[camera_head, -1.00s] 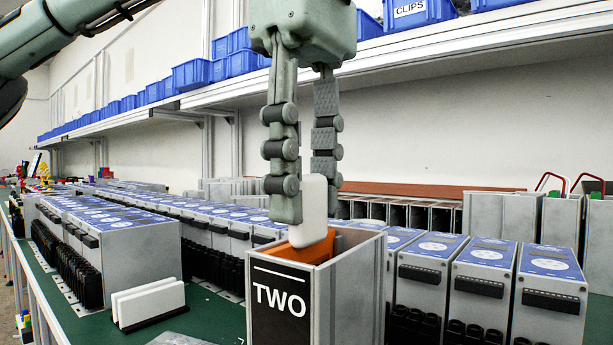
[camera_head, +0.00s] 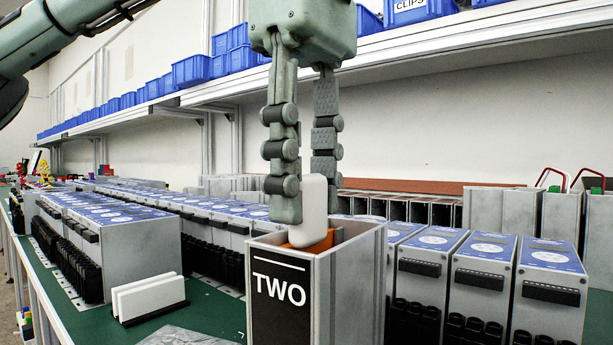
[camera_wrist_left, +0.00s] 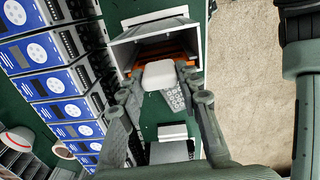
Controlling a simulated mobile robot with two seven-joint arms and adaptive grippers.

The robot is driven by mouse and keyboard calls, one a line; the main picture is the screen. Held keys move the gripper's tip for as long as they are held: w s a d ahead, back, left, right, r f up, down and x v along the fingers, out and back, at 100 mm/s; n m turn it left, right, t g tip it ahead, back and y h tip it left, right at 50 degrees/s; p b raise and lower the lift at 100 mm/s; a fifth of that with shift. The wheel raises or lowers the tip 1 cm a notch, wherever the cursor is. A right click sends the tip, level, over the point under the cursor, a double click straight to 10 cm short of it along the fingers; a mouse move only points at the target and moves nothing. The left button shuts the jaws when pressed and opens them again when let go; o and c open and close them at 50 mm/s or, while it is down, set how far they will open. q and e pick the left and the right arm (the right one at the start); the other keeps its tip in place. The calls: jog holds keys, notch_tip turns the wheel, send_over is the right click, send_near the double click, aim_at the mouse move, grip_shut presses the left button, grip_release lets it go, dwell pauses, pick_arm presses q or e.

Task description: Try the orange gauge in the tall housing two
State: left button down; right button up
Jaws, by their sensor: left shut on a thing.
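The orange gauge (camera_head: 312,246) has a white block-shaped handle (camera_head: 314,212). My left gripper (camera_head: 306,198) is shut on this handle from above, and the handle stands about upright. The tall housing (camera_head: 346,285), marked TWO on its black front label, is an open-topped grey box below the gripper. The orange part is down inside its mouth, and its lower end is hidden by the walls. The left wrist view shows the handle (camera_wrist_left: 160,74) between the fingers and orange (camera_wrist_left: 158,50) within the housing (camera_wrist_left: 140,32). My right gripper is not in view.
Grey units with blue tops (camera_head: 480,250) stand in rows beside and behind the housing. A holder with white plates (camera_head: 148,297) is at the front left of the green bench (camera_head: 215,312). Blue bins (camera_head: 191,72) line the shelf above.

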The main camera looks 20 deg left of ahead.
pick_arm(q)
jog(key=shift+f, duration=0.1)
jog(key=c, duration=1)
grip_release()
jog(key=shift+r, duration=3.8)
